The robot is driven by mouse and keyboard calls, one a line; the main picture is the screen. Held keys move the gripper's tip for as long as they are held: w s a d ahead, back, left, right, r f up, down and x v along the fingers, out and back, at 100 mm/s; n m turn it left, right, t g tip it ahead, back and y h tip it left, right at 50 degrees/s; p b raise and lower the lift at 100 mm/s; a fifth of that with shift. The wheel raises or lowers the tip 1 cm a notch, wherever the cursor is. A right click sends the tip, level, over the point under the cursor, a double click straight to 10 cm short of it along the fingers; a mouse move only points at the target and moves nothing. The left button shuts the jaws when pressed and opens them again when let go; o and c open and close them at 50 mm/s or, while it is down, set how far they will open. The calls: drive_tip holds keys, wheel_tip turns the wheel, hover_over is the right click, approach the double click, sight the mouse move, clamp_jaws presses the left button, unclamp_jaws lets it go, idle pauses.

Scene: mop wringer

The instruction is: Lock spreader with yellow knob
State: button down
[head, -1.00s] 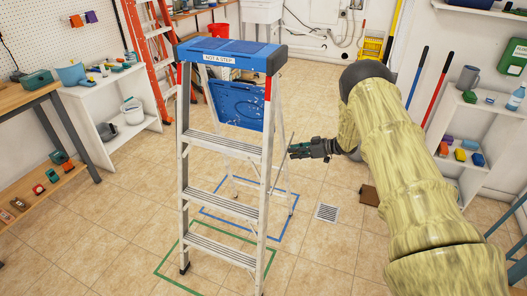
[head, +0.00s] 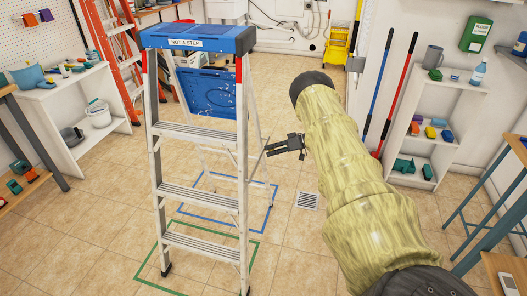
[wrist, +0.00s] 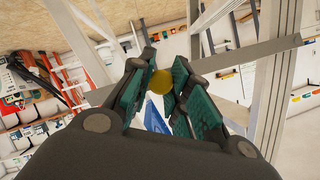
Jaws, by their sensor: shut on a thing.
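The stepladder (head: 196,133) with aluminium rails and a blue top stands unfolded on the tiled floor. The yellow knob (wrist: 161,81) shows in the wrist view between my fingertips. My gripper (wrist: 162,80) has green pads and is shut on the knob. A grey spreader bar (wrist: 250,54) runs from near the knob to the right, across a ladder rail. In the head view my gripper (head: 268,152) is at the ladder's right side, about mid-height, next to a thin spreader bar. The knob is too small to make out in that view.
Blue tape (head: 232,231) and green tape (head: 187,289) mark the floor around the ladder's feet. A floor drain (head: 308,201) lies to the right. A white shelf (head: 458,93) and leaning red and blue handles stand at the right wall. Floor between is clear.

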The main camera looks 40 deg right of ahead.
drive_tip(key=shift+s+f, duration=0.3)
drive_tip(key=shift+f, duration=0.1)
drive_tip(key=c, duration=1.4)
unclamp_jaws()
drive_tip(key=shift+o, duration=0.5)
drive_tip(key=shift+w, duration=0.15)
drive_tip(key=shift+r, duration=0.1)
drive_tip(key=v, duration=1.2)
drive_tip(key=shift+w, duration=0.1)
